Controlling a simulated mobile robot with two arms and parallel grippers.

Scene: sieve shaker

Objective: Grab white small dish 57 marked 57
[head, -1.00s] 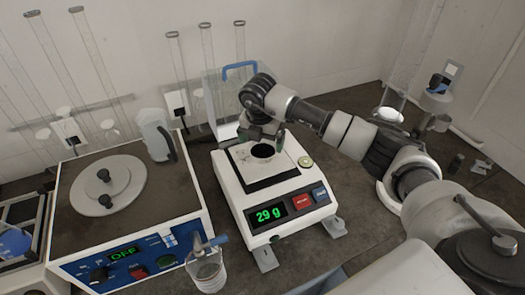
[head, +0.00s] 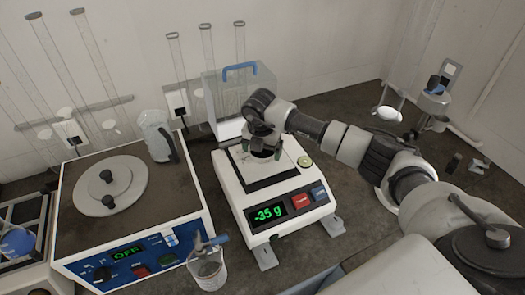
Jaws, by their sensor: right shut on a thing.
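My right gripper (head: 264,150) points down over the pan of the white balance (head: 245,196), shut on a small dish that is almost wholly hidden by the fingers. Only a dark round patch shows beneath the fingertips, and the number 57 cannot be read. I cannot tell how far the dish is above the pan. The balance's green display (head: 269,213) reads -35 g. My left gripper is not in view.
The shaker box (head: 130,205) with a round grey lid and OFF display stands left of the balance. A beaker (head: 208,270) with a blue-handled tool is in front. A clear box with a blue handle (head: 239,67) stands behind. Glass cylinders line the wall.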

